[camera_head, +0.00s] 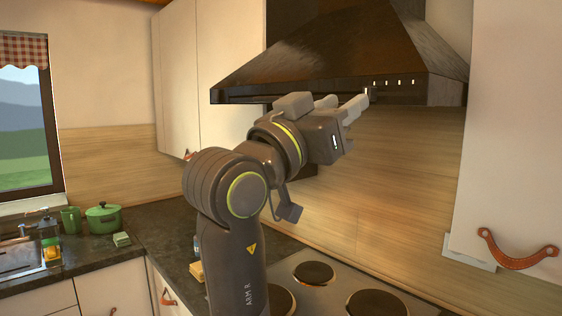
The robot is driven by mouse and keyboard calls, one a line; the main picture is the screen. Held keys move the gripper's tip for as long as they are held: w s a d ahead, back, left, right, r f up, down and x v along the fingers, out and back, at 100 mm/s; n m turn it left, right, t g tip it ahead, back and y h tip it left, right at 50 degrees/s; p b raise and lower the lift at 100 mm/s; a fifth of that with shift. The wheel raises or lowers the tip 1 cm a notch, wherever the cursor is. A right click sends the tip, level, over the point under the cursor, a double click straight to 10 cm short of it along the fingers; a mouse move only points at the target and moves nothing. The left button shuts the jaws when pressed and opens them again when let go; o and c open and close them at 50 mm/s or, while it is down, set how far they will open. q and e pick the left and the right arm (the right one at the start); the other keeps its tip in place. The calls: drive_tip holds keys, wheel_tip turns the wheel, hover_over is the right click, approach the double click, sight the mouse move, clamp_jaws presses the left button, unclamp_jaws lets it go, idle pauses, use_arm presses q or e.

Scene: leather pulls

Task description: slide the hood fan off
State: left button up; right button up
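The dark range hood (345,50) hangs at the top centre. Its front edge carries a row of small light marks (393,83) toward the right. I cannot tell which of these, if any, is the fan slider. My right gripper (346,101) is raised just below the hood's front edge, left of the marks. Its two pale fingers are apart with nothing between them. The right fingertip appears close to or overlapping the hood edge near the leftmost mark; I cannot tell if it touches. My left gripper is out of view.
A stove with several dark burners (314,273) lies below. A white cabinet with a leather pull (516,251) stands at the right. A green pot (103,217) and a green mug (71,219) sit on the left counter, near the sink (20,255).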

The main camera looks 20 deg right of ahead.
drive_tip(key=b+v, duration=1.2)
drive_tip(key=shift+a, duration=0.2)
idle(0.4)
